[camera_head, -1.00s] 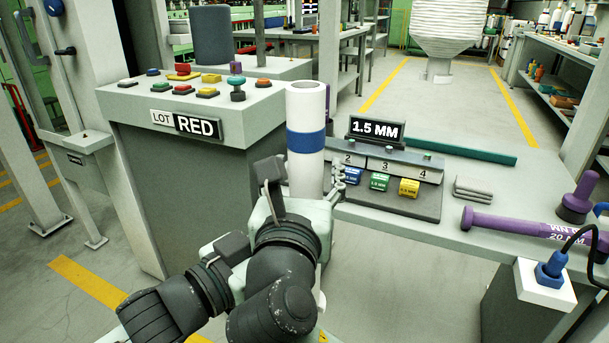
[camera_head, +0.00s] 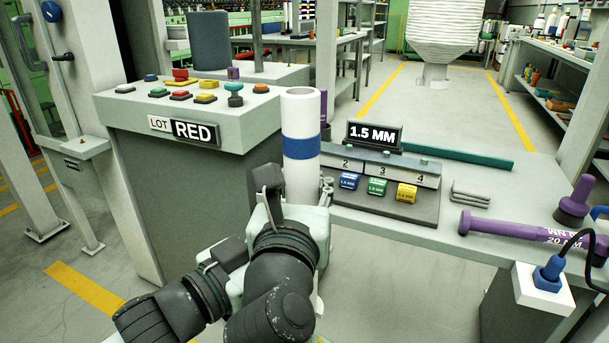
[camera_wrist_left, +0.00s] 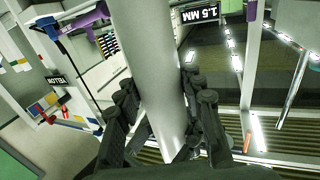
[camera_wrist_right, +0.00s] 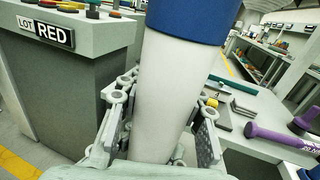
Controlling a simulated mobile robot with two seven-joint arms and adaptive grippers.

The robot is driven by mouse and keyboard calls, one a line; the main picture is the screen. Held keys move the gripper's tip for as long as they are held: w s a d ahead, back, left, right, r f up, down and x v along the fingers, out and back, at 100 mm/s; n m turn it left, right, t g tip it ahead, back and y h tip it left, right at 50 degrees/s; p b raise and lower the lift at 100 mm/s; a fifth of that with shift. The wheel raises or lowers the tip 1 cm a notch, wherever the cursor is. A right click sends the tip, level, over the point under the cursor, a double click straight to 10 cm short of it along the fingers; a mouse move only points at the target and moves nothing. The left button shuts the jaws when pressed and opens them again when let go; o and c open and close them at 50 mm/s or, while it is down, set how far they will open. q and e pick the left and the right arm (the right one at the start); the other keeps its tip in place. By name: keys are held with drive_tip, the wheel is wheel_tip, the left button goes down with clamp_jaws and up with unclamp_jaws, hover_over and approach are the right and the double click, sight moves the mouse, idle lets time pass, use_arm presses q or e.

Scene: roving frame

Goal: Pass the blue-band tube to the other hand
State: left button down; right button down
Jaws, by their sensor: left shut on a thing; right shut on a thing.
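The blue-band tube (camera_head: 300,181) is a white cylinder with a blue band (camera_head: 301,147) near its upper part. It stands nearly upright in the middle of the head view. In the left wrist view my left gripper (camera_wrist_left: 165,100), with dark fingers, is shut on the tube (camera_wrist_left: 160,75). In the right wrist view my right gripper (camera_wrist_right: 165,98), with pale fingers, is shut on the tube (camera_wrist_right: 178,75) below the blue band. Both grippers hold it at once. In the head view my arm hides the tube's lower part and most of both grippers.
A console (camera_head: 185,190) with coloured buttons and a "LOT RED" sign stands behind left. Right of the tube, a table (camera_head: 440,228) bears a "1.5 MM" sign (camera_head: 374,136), a numbered rack with coloured blocks, grey bars and a purple tube (camera_head: 515,230). Floor shows between console and table.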

use_arm(q)
drive_tip(key=c, duration=0.9)
unclamp_jaws()
drive_tip(key=shift+s+d, duration=0.1)
drive_tip(key=s+a+f+n+g+y, duration=0.15)
drive_tip(key=a+f+y, duration=0.45)
drive_tip(key=f, duration=0.8)
drive_tip(key=s+a+f+n+g+y, duration=0.1)
drive_tip(key=s+a+f+g+y, duration=0.25)
drive_tip(key=a+f, duration=0.75)
drive_tip(key=s+a+f+n+g+y, duration=0.1)
drive_tip(key=s+a+f+g, duration=0.1)
drive_tip(key=s+f, duration=0.2)
drive_tip(key=s+a+f+n+g+y, duration=0.1)
drive_tip(key=s+a+f+g, duration=0.1)
drive_tip(key=s+f, duration=0.2)
drive_tip(key=s+a+f+n+g+y, duration=0.1)
drive_tip(key=s+a+f+n, duration=0.1)
drive_tip(key=f, duration=0.6)
drive_tip(key=shift+s+a+f+g+y, duration=0.1)
drive_tip(key=shift+s+a+g+y, duration=0.15)
drive_tip(key=shift+s, duration=0.2)
drive_tip(key=shift+s+a+f+g, duration=0.1)
drive_tip(key=shift+s+a+g, duration=0.05)
drive_tip(key=shift+s+a, duration=0.25)
